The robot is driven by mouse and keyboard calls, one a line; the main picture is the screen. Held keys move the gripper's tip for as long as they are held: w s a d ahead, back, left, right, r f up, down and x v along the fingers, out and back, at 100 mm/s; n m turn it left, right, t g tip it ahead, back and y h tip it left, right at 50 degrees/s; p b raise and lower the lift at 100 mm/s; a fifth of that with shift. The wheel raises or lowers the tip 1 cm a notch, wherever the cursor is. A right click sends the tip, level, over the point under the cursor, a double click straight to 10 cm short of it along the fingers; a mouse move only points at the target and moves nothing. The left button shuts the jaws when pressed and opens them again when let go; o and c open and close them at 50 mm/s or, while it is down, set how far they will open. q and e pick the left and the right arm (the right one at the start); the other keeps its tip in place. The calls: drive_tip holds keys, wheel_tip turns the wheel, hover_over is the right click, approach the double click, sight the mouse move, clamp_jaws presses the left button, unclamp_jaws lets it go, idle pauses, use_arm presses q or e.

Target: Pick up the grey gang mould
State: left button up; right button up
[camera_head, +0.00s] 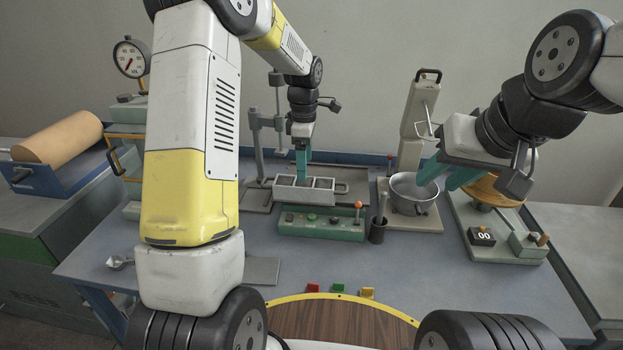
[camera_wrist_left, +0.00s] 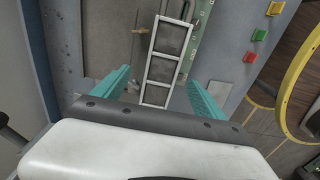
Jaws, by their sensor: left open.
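The grey gang mould (camera_head: 300,197) is an open metal frame with three compartments in a row, standing towards the back of the bench behind a green control box. My left gripper (camera_head: 302,165) points down right at the mould, with a teal finger in front of its far side. In the left wrist view the mould (camera_wrist_left: 165,55) lies between the two spread teal fingers of the left gripper (camera_wrist_left: 160,77), which is open. I cannot tell whether they touch it. My right gripper (camera_head: 447,179) is open over the metal bowl's right side, away from the mould.
The green control box (camera_head: 320,231) has buttons and a lever. A metal bowl (camera_head: 413,196) sits on a mixer stand, with a dark cup (camera_head: 377,232) beside it. A counter reading 00 (camera_head: 482,236) stands at right. Red, green and yellow blocks (camera_head: 338,288) lie in front.

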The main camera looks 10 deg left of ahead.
sight(304, 183)
use_arm(q)
drive_tip(key=f, duration=0.7)
drive_tip(key=shift+s+a, duration=0.1)
drive_tip(key=shift+s, duration=0.1)
drive_tip(key=shift+c, duration=0.4)
